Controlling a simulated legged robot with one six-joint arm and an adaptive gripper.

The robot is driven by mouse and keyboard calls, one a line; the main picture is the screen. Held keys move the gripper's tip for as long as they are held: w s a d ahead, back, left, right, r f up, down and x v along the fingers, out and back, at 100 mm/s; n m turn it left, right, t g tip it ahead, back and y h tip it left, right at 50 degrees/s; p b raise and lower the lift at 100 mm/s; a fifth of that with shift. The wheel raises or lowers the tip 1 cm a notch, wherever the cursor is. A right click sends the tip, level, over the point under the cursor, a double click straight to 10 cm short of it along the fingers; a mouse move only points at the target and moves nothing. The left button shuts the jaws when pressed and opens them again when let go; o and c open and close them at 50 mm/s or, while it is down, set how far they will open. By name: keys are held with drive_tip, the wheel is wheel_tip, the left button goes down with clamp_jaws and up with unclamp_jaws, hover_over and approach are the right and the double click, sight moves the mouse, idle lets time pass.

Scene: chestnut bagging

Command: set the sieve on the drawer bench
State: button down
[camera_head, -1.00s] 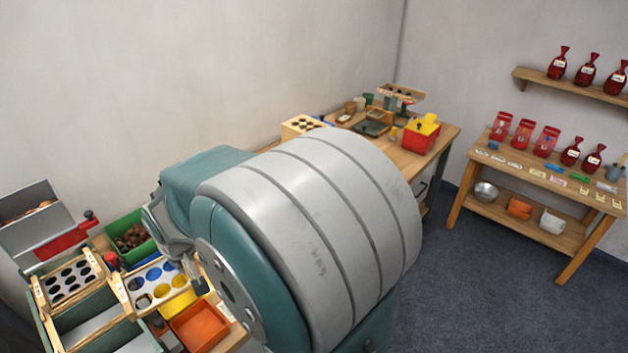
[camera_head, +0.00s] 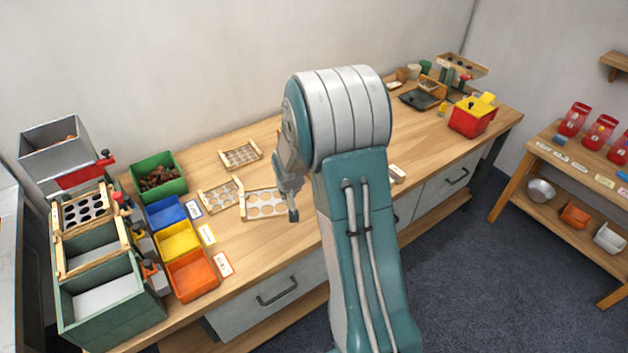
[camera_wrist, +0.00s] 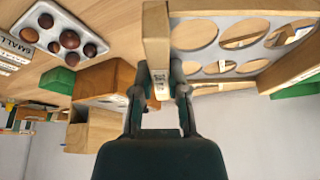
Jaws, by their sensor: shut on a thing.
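The sieve (camera_head: 254,217), a wooden frame around a pale panel with large round holes, is over the bench in the middle of the head view. My gripper (camera_head: 292,213) is at its right end. In the wrist view the fingers (camera_wrist: 159,88) are shut on the wooden end bar (camera_wrist: 156,30), and the holed panel (camera_wrist: 205,67) extends right. The drawer bench (camera_head: 275,240) runs along the wall. I cannot tell whether the sieve touches its top. My arm hides part of the bench.
Two other wooden frames (camera_head: 240,154) (camera_head: 219,196) lie close beside the sieve. To the left are a green bin of chestnuts (camera_head: 158,178), blue (camera_head: 165,212), yellow (camera_head: 178,240) and orange bins (camera_head: 192,276), and a green sorter (camera_head: 112,308). Bench top before the sieve is clear.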

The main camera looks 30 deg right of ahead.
approach(299, 197)
drive_tip(key=shift+w+d+f, duration=0.2)
drive_tip(key=shift+w+f, duration=0.5)
drive_tip(key=shift+f, duration=0.25)
drive_tip(key=shift+w+f, duration=0.25)
drive_tip(key=shift+f, duration=0.05)
drive_tip(key=shift+w+d+f, duration=0.1)
drive_tip(key=shift+w+f, duration=0.15)
drive_tip(key=shift+f, duration=0.15)
wheel_tip(299, 197, down, 2)
drive_tip(key=shift+f, duration=0.2)
drive_tip(key=shift+d+f, duration=0.25)
drive_tip(key=shift+f, duration=0.15)
drive_tip(key=c, duration=0.7)
unclamp_jaws()
drive_tip(key=shift+a, duration=0.15)
drive_tip(key=shift+o, duration=0.2)
